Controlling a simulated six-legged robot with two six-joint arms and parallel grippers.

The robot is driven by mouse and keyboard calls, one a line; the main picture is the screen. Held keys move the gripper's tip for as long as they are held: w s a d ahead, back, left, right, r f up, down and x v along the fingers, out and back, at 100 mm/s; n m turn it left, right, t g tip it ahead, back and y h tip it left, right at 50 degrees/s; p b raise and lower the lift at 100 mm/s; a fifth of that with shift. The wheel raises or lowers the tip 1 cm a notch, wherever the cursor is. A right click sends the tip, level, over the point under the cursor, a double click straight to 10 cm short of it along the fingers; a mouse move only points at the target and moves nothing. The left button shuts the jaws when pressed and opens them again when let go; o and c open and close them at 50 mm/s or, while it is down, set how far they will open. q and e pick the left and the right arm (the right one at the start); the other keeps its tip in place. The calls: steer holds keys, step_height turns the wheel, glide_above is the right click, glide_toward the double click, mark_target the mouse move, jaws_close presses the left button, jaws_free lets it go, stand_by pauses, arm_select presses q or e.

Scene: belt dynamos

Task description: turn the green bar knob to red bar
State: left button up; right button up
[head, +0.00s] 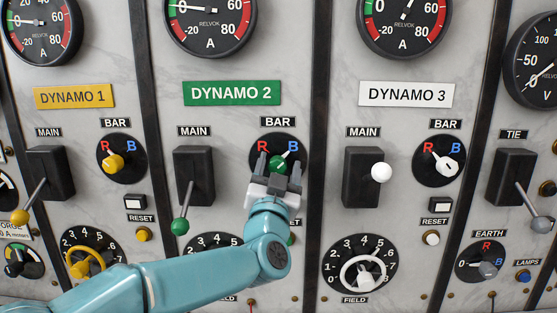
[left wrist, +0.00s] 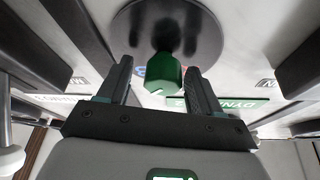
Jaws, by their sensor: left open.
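The green bar knob (head: 278,164) sits on the round black BAR dial (head: 279,139) under the green DYNAMO 2 plate. Its white pointer mark leans up and right, towards the blue B. The red R is at the dial's upper left. My left gripper (head: 279,168) is at the knob with its fingers open, one on each side. In the left wrist view the knob (left wrist: 167,73) shows upside down between the open fingers (left wrist: 158,85), with a gap on both sides. The knob's lower part is partly hidden by the gripper in the head view. My right gripper is not in view.
The green MAIN lever (head: 180,226) hangs down left of my gripper. The DYNAMO 2 field dial (head: 215,243) is partly behind my arm. Yellow (head: 113,162) and white (head: 447,167) bar knobs are on the neighbouring panels. Dark vertical strips divide the panels.

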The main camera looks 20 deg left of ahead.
arm_select(q)
steer(key=shift+s+a+r, duration=0.2)
steer(key=shift+r, duration=0.05)
steer(key=shift+w+d+f, duration=0.1)
steer(key=shift+w+f, duration=0.05)
steer(key=shift+w, duration=0.15)
steer(key=shift+c, duration=0.6)
steer(key=c, duration=0.9)
steer(key=shift+c, duration=0.2)
